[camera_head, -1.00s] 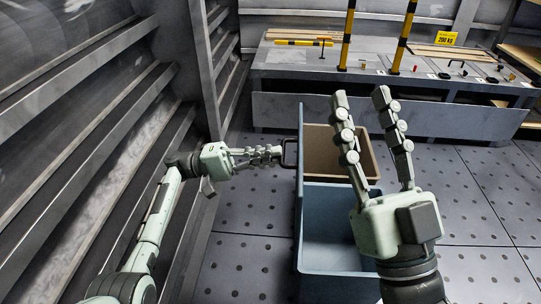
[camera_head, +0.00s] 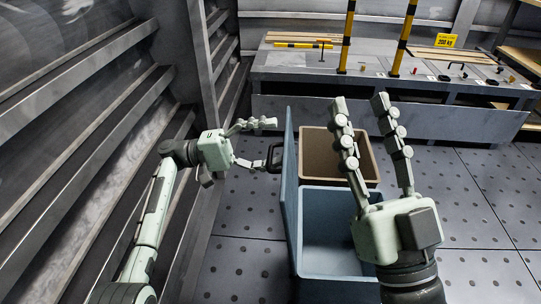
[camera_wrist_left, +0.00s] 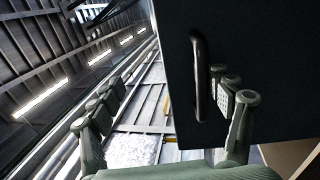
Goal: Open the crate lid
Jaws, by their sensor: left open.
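The blue crate (camera_head: 334,277) stands on the floor in the middle of the head view. Its lid (camera_head: 289,195) stands up along the crate's left side, leaning slightly left, and the crate's inside is visible. A dark handle (camera_head: 274,157) sticks out from the lid's left face; it also shows in the left wrist view (camera_wrist_left: 199,75). My left gripper (camera_head: 270,144) is open with its fingers spread near the handle. In the left wrist view the handle lies between its fingers, and I cannot tell whether any finger touches it. My right gripper (camera_head: 359,103) is open and empty, raised in front of the crate.
A brown bin (camera_head: 372,181) stands right behind the crate. A grey bench (camera_head: 390,112) with yellow-black posts, small parts and a yellow sign (camera_head: 446,40) is at the back. Ribbed metal walls rise on the left. The perforated floor (camera_head: 470,185) at right is clear.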

